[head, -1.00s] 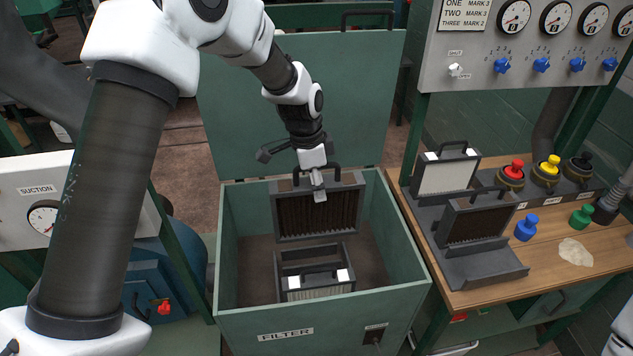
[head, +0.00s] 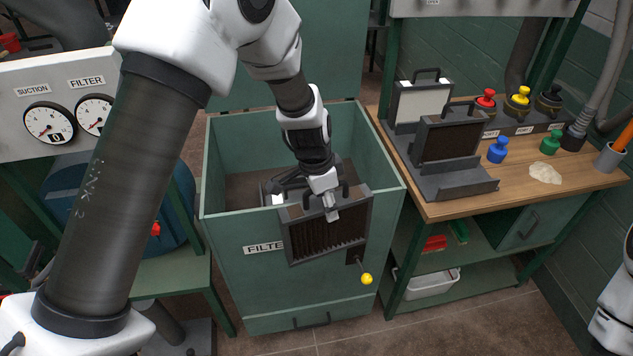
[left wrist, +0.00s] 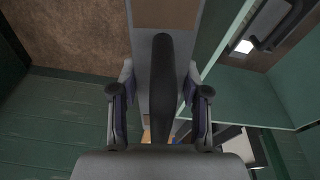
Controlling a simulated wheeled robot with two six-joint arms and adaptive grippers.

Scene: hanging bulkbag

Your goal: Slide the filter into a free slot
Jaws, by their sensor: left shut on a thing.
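My left gripper (head: 329,203) is shut on the handle of a dark-framed filter (head: 322,240) with brown pleats. The filter hangs slightly tilted in front of the green box's front wall and covers part of its label. In the left wrist view, the dark handle (left wrist: 161,85) lies between the two fingers. A stepped grey rack (head: 466,190) stands on the wooden bench, to the right of the held filter. It holds a white-faced filter (head: 420,104) at the back and a brown-pleated filter (head: 451,140) in front of it. My right gripper is out of view.
The green box (head: 222,222) is open, its lid raised behind. Another filter inside is mostly hidden by my arm. Blue (head: 498,150) and green (head: 551,143) knobs and a pale patch (head: 545,173) are on the bench right of the rack. A yellow-tipped lever (head: 367,279) juts from the box front.

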